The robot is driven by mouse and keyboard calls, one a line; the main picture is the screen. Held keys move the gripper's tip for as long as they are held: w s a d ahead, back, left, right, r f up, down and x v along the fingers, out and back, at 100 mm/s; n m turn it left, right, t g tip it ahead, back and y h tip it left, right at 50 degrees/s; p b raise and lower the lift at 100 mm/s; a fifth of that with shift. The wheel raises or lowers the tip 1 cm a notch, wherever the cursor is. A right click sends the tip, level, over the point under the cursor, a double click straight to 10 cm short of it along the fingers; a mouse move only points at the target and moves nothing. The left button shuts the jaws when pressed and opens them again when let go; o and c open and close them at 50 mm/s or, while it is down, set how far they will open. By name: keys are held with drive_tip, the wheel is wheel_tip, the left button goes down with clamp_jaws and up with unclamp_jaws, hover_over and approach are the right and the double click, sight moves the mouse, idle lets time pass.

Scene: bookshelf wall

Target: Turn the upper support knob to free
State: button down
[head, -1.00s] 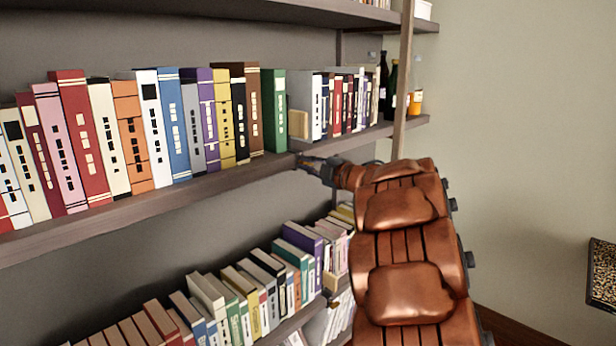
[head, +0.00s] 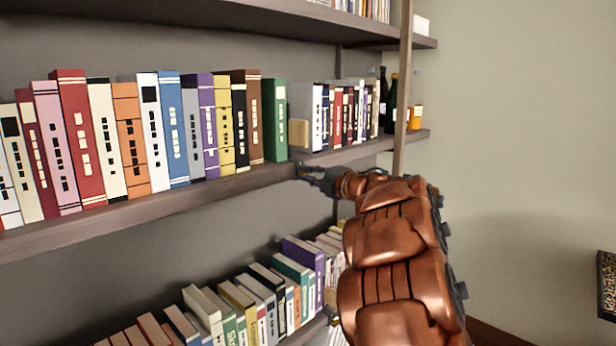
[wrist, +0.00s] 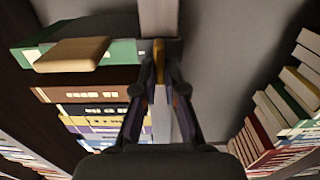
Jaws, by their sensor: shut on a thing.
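My gripper (head: 306,172) is at the front edge of the middle shelf, just below the gap beside the green book. In the wrist view its two fingers (wrist: 160,72) are closed together on a small golden-brown piece (wrist: 159,50) at the shelf's edge. This piece appears to be the upper support knob. The fingers cover most of it, and its turn angle cannot be told. In the head view the knob is too small and too covered to make out.
Upright books (head: 155,130) fill the middle shelf (head: 150,206) to the left. A tan block (head: 298,132) stands beside the green book (head: 275,120). Bottles (head: 391,105) stand at the far right. Leaning books (head: 240,305) fill the lower shelf.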

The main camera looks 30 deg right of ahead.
drive_tip(key=shift+w+a+r, duration=0.1)
drive_tip(key=shift+a, duration=0.05)
drive_tip(key=c, duration=1.2)
unclamp_jaws()
drive_tip(key=shift+c, duration=0.2)
drive_tip(key=v, duration=1.2)
drive_tip(key=shift+w, duration=0.1)
